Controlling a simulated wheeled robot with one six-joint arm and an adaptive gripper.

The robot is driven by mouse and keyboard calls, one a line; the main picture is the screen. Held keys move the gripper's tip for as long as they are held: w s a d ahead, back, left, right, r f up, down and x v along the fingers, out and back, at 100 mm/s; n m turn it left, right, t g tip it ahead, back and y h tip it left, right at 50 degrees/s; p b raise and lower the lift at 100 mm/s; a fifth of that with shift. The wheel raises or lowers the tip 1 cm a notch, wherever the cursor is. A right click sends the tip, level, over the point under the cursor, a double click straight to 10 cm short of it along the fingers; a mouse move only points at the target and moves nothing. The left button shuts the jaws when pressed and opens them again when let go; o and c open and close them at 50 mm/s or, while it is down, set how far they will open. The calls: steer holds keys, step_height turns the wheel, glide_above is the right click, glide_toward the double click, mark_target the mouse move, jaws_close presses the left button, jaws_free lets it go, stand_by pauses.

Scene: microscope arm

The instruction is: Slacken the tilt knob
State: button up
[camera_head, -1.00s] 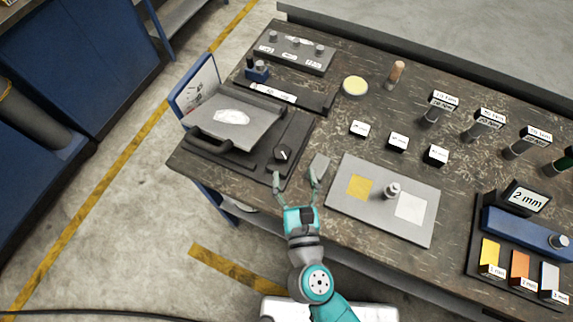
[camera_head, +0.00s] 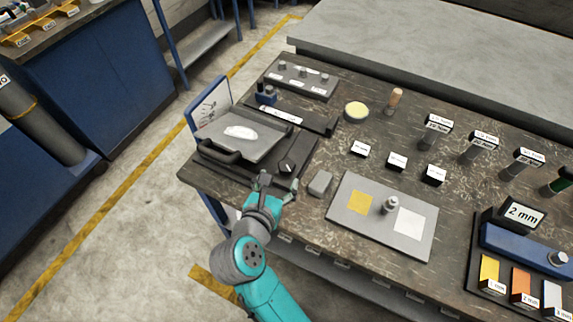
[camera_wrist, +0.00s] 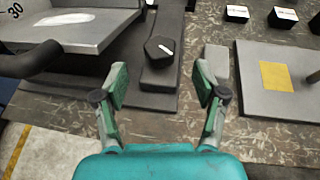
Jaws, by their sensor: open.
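The tilt knob (camera_head: 287,167) is a black knob with a white pointer line, on the dark base at the right of the tilting plate. In the wrist view the knob (camera_wrist: 159,49) stands ahead of my gripper, between the two fingers and beyond their tips. My gripper (camera_head: 279,183) is open and empty at the table's front edge, just short of the knob; in the wrist view its fingers (camera_wrist: 161,84) are spread wide. The grey tilting plate (camera_head: 255,143) carries a pale object (camera_head: 240,132) and has a black handle (camera_head: 219,153). It looks slightly tilted.
A grey block (camera_head: 320,183) lies close to the right of my gripper. A grey board (camera_head: 361,236) with yellow and white squares lies farther right. An angle scale (camera_head: 209,110) stands behind the plate on the left. Small labelled blocks (camera_head: 397,161) stand farther back.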

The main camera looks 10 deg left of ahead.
mark_target(287, 166)
steer(key=x, duration=0.7)
steer(key=shift+w+f, duration=0.15)
steer(key=shift+w, duration=0.25)
steer(key=shift+d, duration=0.1)
steer(key=c, duration=1.2)
steer(key=shift+o, duration=0.2)
